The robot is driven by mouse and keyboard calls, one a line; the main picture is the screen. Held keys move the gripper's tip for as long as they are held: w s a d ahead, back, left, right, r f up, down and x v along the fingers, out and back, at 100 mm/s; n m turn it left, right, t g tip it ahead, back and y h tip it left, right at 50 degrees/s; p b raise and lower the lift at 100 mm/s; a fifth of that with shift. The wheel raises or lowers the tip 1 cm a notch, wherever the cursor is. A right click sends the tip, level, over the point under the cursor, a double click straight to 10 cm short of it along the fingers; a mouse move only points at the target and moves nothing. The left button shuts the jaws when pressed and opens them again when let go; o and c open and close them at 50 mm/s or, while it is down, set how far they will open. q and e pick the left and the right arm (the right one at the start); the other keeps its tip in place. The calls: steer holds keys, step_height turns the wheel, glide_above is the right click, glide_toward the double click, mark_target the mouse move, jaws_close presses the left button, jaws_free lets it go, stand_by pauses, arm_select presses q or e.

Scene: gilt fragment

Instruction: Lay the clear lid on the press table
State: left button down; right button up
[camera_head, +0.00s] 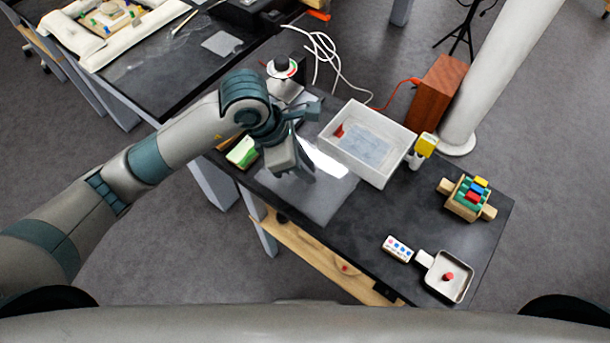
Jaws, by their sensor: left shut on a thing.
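The clear lid (310,199) shows as a pale, see-through sheet with a bright glare on its far side, over the left part of the dark table (395,215). My left gripper (300,170) is over the sheet's far left part and is shut on it. The gripper hides part of the sheet. I cannot tell whether the sheet touches the table top or hangs just above it. My right gripper is not in view.
A white open bin (398,148) stands right behind the lid. A yellow-topped device (424,148), a wooden rack with coloured blocks (468,197), a white block (397,249) and a small pan (449,275) are on the right. The table's middle front is clear.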

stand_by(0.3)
arm_select(q)
steer(key=shift+f+b, duration=0.9)
steer(key=shift+f, duration=1.1)
steer(key=shift+f, duration=0.1)
steer(key=c, duration=1.5)
jaws_free()
steer(key=shift+c, duration=0.2)
